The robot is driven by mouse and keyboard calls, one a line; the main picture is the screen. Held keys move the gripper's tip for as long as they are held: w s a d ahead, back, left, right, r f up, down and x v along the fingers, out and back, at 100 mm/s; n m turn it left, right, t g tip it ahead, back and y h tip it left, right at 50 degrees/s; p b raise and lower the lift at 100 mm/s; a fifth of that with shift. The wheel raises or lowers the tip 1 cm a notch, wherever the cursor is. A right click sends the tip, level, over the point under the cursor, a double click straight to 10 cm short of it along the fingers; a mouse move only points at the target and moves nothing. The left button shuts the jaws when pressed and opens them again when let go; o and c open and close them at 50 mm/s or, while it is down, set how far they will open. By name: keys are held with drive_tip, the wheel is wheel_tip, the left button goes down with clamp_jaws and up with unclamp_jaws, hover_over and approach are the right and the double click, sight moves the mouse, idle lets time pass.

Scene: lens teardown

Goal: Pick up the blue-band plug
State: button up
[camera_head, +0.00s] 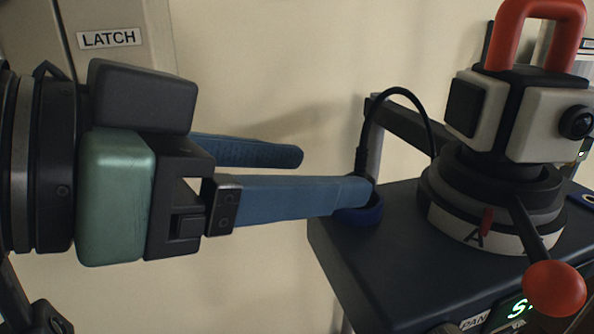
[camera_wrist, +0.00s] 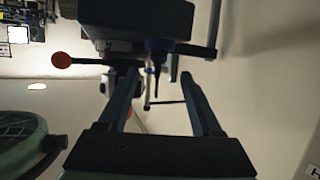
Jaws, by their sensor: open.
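The blue-band plug shows as a blue ring (camera_head: 362,214) at the left edge of the dark bench top, with a black stem (camera_head: 361,158) and cable rising from it. The near finger hides part of it. In the wrist view, its blue band (camera_wrist: 158,44) and dark stem lie between the finger lines, near the tips. My gripper (camera_head: 335,174) reaches in from the left, open and empty. The near fingertip overlaps the plug in the head view; I cannot tell whether they touch. In the wrist view, my gripper (camera_wrist: 158,77) has its fingers either side of the stem.
A dark bench (camera_head: 375,265) carries a white-and-black device (camera_head: 535,118) with a red handle and a red-ball lever (camera_head: 554,288). The plug's cable (camera_head: 405,90) arches toward the device. A grey arm (camera_head: 405,127) stands behind. Plain wall and free room lie left of the bench.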

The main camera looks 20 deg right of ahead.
sight(361, 174)
drive_tip(key=x, duration=0.6)
drive_tip(key=shift+d+f, duration=0.2)
drive_tip(key=shift+d, duration=0.1)
drive_tip(key=shift+a, duration=0.1)
drive_tip(key=shift+c, duration=1)
clamp_jaws()
